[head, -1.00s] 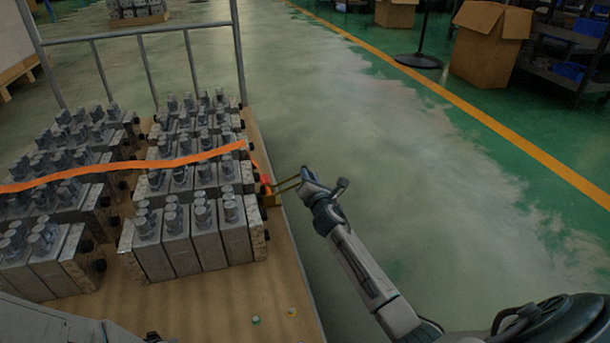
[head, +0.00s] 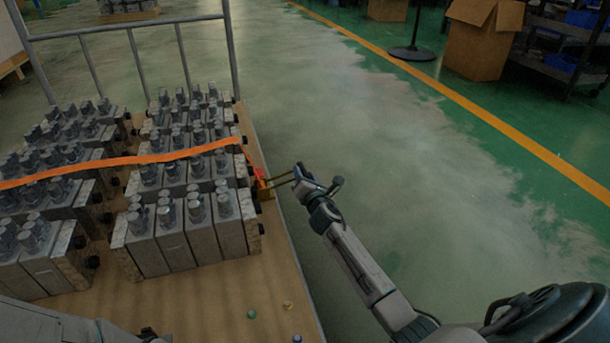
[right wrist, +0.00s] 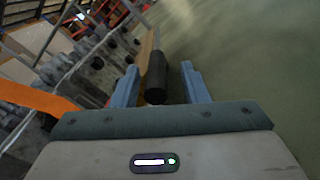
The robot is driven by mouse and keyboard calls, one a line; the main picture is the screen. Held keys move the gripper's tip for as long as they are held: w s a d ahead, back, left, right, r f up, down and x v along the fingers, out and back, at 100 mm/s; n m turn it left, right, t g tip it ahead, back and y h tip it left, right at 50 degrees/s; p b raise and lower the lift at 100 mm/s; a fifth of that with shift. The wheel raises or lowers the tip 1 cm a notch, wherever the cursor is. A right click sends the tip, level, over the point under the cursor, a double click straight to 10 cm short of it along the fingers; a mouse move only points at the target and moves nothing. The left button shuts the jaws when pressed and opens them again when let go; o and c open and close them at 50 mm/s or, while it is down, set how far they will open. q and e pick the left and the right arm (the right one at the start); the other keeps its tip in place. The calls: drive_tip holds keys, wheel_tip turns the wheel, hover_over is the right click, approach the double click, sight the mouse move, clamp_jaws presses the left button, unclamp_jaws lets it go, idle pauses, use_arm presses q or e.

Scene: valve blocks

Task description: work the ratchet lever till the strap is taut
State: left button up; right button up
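The orange strap (head: 110,163) runs from the left edge of the head view across the valve blocks (head: 175,215) and bends down over their right side. It looks slightly wavy. It ends near a small yellow and red ratchet (head: 262,186) at the pallet's right edge. The ratchet's lever (head: 281,180) sticks out to the right over the floor. My right gripper (head: 297,175) is at the lever's outer end. In the right wrist view the black lever grip (right wrist: 155,78) lies between the open fingers, with gaps on both sides.
The blocks stand in rows on a wooden pallet (head: 190,297) with a grey rail frame (head: 129,30) at its far end. Small coloured caps (head: 288,305) lie on its near part.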

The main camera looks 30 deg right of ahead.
drive_tip(key=shift+s, duration=0.3)
drive_tip(key=p+v, duration=0.3)
drive_tip(key=v, duration=0.7)
drive_tip(key=shift+s, duration=0.1)
